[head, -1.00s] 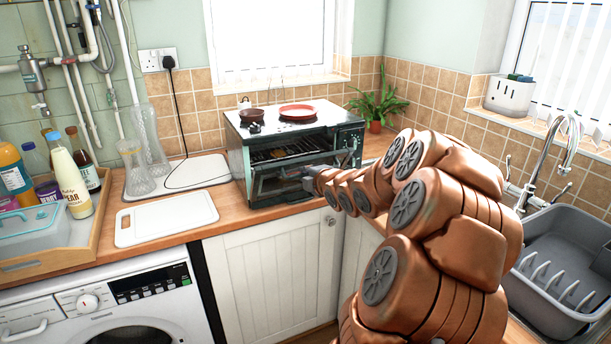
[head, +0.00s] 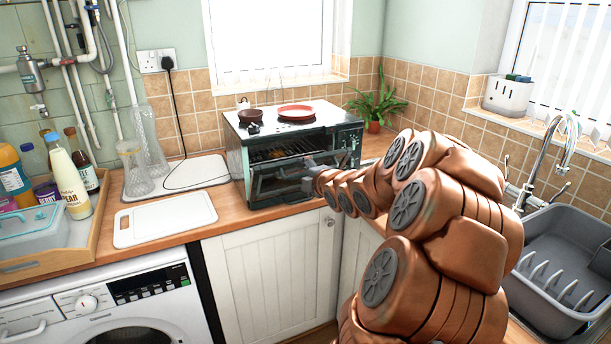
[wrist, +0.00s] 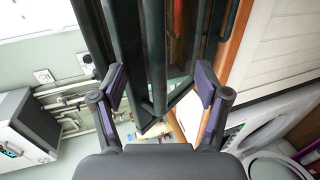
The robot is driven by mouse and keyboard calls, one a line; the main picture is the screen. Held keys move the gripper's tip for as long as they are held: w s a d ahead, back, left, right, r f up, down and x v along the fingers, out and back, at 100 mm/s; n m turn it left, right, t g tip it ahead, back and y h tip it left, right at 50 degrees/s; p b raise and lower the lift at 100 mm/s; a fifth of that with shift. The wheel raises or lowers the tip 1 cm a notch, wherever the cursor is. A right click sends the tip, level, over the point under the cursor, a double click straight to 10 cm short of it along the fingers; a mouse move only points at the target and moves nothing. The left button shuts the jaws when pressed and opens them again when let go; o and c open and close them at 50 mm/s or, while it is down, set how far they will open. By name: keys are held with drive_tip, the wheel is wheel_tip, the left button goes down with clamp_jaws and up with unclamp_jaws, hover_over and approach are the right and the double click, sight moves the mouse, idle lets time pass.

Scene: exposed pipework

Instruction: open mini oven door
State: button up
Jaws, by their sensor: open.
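The mini oven (head: 238,166) stands on the wooden counter in the head view, with a dark frame and a light top. Its door (head: 274,184) looks partly open, tilted outward at the top, with the rack (head: 275,153) and food showing above it. My gripper (head: 307,178) is at the right part of the door, its fingertips mostly hidden by the arm. In the wrist view my gripper (wrist: 158,88) is open, one finger on each side of the dark bars of the oven front (wrist: 155,60). I cannot tell whether either finger touches them.
A dark pan (head: 251,115) and a red plate (head: 297,112) sit on the oven top. A white board (head: 165,218) lies left of the oven. A plant (head: 378,105) stands behind, right. A grey dish rack (head: 565,270) is at the right.

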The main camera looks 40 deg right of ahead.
drive_tip(key=s+a, duration=0.3)
drive_tip(key=s, duration=0.6)
drive_tip(key=shift+s, duration=0.15)
drive_tip(key=shift+a, duration=0.1)
idle(1.5)
drive_tip(key=s+a+f+m+g+y, duration=0.1)
drive_tip(key=s+a+f+m+g, duration=0.1)
drive_tip(key=a+f+m+g, duration=0.35)
drive_tip(key=s+a+f+m+g, duration=0.2)
drive_tip(key=a, duration=0.7)
drive_tip(key=s+a+m+g+y, duration=0.3)
drive_tip(key=s+a+m+g, duration=0.3)
drive_tip(key=s+a, duration=1.5)
drive_tip(key=shift+s+a+f+m+g+y, duration=0.35)
drive_tip(key=shift+a+g, duration=0.3)
drive_tip(key=shift+g, duration=0.4)
